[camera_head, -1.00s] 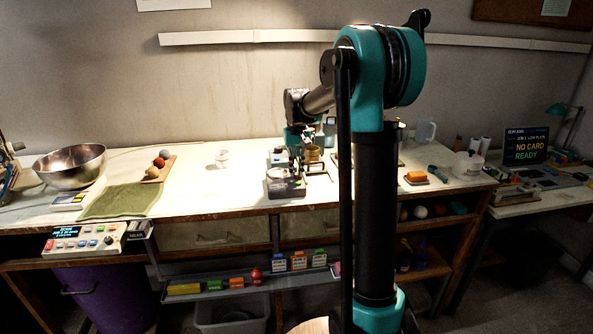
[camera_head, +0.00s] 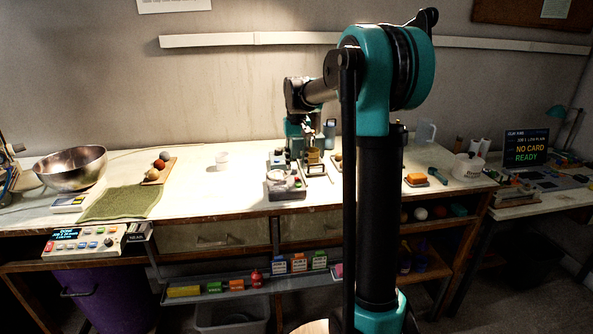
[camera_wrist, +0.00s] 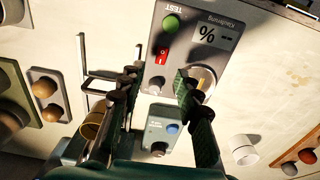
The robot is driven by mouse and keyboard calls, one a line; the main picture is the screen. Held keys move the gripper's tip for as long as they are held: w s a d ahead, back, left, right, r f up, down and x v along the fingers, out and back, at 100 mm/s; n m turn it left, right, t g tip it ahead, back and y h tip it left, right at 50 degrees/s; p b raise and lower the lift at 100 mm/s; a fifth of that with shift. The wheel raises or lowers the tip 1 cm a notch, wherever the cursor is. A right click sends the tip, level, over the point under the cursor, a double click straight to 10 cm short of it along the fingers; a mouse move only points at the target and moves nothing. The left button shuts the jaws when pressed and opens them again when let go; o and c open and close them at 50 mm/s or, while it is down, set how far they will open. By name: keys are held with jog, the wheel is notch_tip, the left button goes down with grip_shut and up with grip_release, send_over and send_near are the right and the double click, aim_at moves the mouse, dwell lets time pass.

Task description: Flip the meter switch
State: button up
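The meter (camera_wrist: 205,35) is a grey box at the top of the wrist view, with a display reading "-- %", a green TEST button (camera_wrist: 170,23) and a round metal part partly behind a finger. Its red rocker switch (camera_wrist: 161,56) lies just beyond my fingertips in that picture; which way it is tipped I cannot tell. In the head view the meter (camera_head: 286,188) stands near the table's front edge. My gripper (camera_wrist: 160,84) is open and empty, its fingers apart on either side below the switch. I see no contact with it.
A smaller grey box with a blue button (camera_wrist: 172,128) sits below the meter in the wrist view. A brass cup (camera_wrist: 93,125) is beside the left finger, near a metal frame (camera_wrist: 84,70). A white cup (camera_wrist: 245,152) stands right. Bare tabletop (camera_wrist: 275,85) lies right of the meter.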

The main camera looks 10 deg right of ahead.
aim_at(297, 177)
notch_tip(297, 177, up, 8)
jog(key=shift+s, duration=0.1)
dwell(0.4)
jog(key=s+d+f+t, duration=0.2)
jog(key=s+f, duration=1.1)
jog(key=s, duration=0.2)
jog(key=s+d+f+t, duration=0.1)
jog(key=s+d+f, duration=0.1)
jog(key=s+f, duration=1.1)
jog(key=s, duration=0.2)
jog(key=shift+s+t, duration=0.4)
